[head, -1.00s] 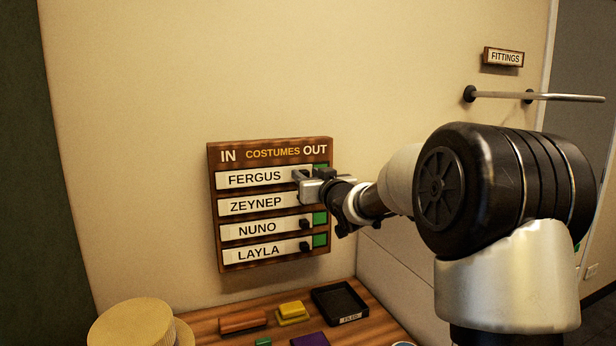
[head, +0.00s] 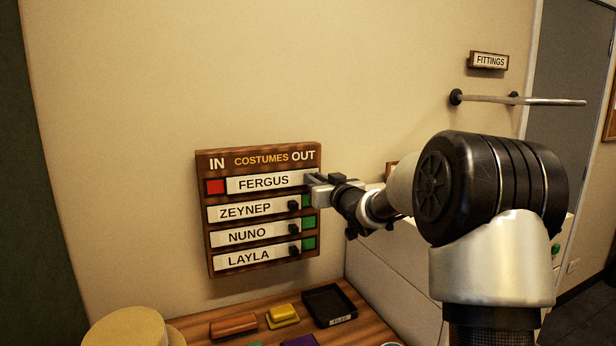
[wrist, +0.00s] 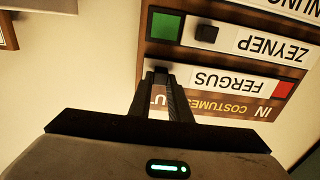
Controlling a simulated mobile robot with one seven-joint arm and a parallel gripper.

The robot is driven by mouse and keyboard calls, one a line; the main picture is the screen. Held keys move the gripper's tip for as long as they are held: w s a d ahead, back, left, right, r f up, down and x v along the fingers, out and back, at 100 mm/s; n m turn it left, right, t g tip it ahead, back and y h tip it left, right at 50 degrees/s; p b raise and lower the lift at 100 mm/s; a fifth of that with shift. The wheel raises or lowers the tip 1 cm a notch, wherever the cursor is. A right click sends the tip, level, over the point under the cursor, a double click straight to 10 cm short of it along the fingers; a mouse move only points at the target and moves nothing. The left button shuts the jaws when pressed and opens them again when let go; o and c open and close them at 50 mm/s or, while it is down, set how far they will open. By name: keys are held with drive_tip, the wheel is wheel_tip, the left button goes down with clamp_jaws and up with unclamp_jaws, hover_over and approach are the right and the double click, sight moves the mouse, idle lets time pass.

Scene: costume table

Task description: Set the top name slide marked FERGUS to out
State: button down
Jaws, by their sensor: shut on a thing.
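The wooden IN/OUT board (head: 206,160) hangs on the wall. Its top slide, marked FERGUS (head: 263,183), sits at the right, OUT side of its row, and a red patch (head: 215,187) shows at the left, IN end. My gripper (head: 316,180) is at the right end of that slide, shut on its dark knob. In the wrist view the board appears upside down, with the FERGUS slide (wrist: 222,81), the red patch (wrist: 282,90) and the knob (wrist: 160,72) between my fingers. The fingers partly hide the knob.
The ZEYNEP (head: 245,211), NUNO (head: 247,236) and LAYLA (head: 248,258) slides sit left, each with green at its right end. Below, a wooden table (head: 372,322) bears a black tray (head: 329,304) and coloured blocks. A rail (head: 530,100) sticks out at the upper right.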

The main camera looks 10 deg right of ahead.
drive_tip(key=shift+d, duration=0.25)
drive_tip(key=c, duration=1.6)
unclamp_jaws()
drive_tip(key=shift+d, duration=0.1)
drive_tip(key=shift+c, duration=0.2)
drive_tip(key=s+d, duration=0.3)
drive_tip(key=s, duration=1.4)
drive_tip(key=shift+d, duration=0.1)
drive_tip(key=shift+r, duration=0.1)
